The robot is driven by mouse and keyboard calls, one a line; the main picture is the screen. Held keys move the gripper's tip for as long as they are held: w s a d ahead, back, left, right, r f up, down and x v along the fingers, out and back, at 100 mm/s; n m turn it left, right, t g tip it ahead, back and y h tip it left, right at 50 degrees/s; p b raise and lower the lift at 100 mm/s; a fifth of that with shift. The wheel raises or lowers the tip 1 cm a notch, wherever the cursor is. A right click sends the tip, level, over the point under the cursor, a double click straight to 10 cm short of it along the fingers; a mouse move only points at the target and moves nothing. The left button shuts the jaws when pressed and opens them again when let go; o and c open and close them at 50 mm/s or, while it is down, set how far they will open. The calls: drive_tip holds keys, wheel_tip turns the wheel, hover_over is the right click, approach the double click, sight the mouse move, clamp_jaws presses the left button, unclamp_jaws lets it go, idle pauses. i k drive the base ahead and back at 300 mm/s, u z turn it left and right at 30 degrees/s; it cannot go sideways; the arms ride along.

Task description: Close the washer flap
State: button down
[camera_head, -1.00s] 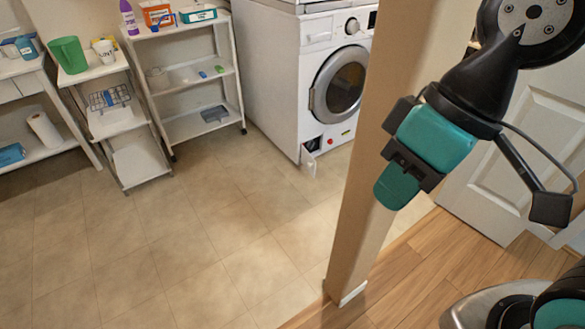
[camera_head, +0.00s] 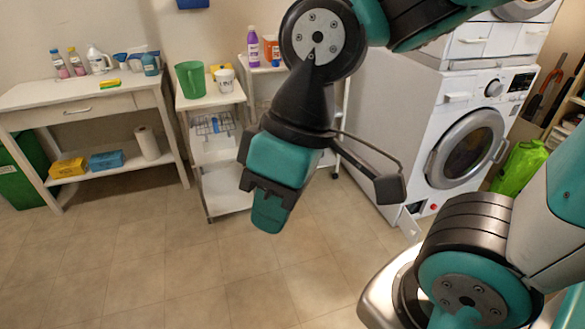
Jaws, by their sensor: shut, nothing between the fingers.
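The white washer (camera_head: 390,115) stands at the right with its round grey-rimmed door (camera_head: 468,148) shut. Low on its front, a small white flap (camera_head: 408,224) hangs open at the left corner, beside a dark recess (camera_head: 415,208) and a red button. My own base partly hides the floor just in front of it. My gripper (camera_head: 269,215) is shut and empty, pointing down in mid-air, to the left of the flap and apart from it.
Another white machine (camera_head: 470,40) sits on top of the washer. A green bag (camera_head: 520,167) is right of the washer. The tiled floor in front is clear.

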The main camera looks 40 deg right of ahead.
sight(408, 225)
drive_tip(key=u, duration=0.1)
drive_tip(key=i, duration=1.6)
drive_tip(key=z, duration=0.75)
drive_tip(key=i, duration=0.9)
drive_tip(key=z, duration=1.5)
drive_tip(key=i, duration=0.5)
drive_tip(key=z, duration=0.35)
